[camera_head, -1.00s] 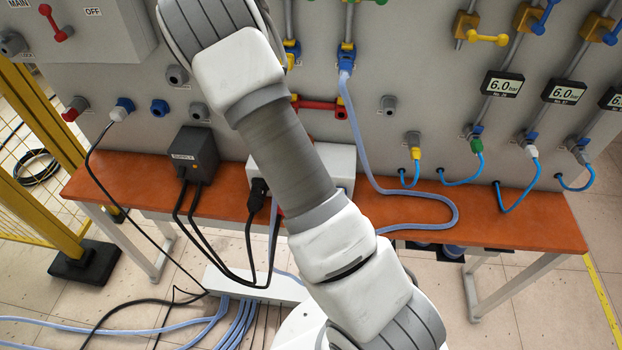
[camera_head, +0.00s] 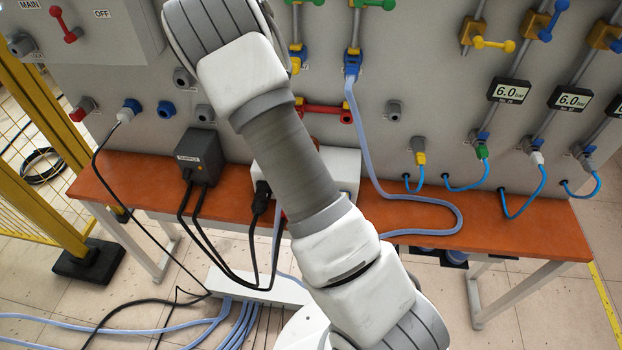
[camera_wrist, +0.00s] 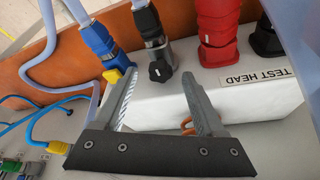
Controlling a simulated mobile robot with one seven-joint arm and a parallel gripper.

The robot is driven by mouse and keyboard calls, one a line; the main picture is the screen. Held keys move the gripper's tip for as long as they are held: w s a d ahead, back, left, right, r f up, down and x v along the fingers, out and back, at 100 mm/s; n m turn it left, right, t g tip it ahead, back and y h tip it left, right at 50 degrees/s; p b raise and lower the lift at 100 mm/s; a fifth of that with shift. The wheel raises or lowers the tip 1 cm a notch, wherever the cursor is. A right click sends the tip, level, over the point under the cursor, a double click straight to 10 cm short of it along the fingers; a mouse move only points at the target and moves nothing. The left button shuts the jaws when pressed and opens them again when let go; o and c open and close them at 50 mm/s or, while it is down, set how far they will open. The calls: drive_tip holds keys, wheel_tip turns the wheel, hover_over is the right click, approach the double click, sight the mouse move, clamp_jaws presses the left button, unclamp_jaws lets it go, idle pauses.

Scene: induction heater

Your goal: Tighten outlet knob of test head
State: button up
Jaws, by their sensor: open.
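The white test head (camera_wrist: 150,108) fills the middle of the wrist view, its label upside down; part of it shows behind my arm in the head view (camera_head: 347,165). On its edge sits a grey fitting with a black knob (camera_wrist: 160,71) and a black hose end. Left of it is a blue fitting with a yellow part (camera_wrist: 113,76) and a pale blue hose. I cannot tell from labels which knob is the outlet. My gripper (camera_wrist: 160,75) is open, its fingertips on either side of the black knob in the picture; contact cannot be told. My arm hides the gripper in the head view.
Hoses run close on the left. The orange bench (camera_head: 420,205) carries a black supply box (camera_head: 200,157). The grey panel (camera_head: 260,80) with valves and gauges stands behind.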

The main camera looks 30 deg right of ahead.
drive_tip(key=p+v, duration=0.5)
drive_tip(key=v, duration=1.2)
drive_tip(key=shift+d+r, duration=0.1)
drive_tip(key=shift+r, duration=0.05)
drive_tip(key=s+a+r+n+y+b, duration=0.2)
drive_tip(key=s+a+r+n+y, duration=0.35)
drive_tip(key=a+r, duration=0.25)
drive_tip(key=s+d+r+n+t+h+b, duration=0.1)
drive_tip(key=s+r+n+t+b, duration=0.1)
drive_tip(key=s+r+n, duration=0.4)
drive_tip(key=s+r+t, duration=0.1)
drive_tip(key=s+r, duration=0.3)
drive_tip(key=r, duration=0.1)
drive_tip(key=shift+s+r, duration=0.25)
drive_tip(key=shift+s, duration=0.1)
drive_tip(key=shift+d+h, duration=0.1)
drive_tip(key=shift+h, duration=0.15)
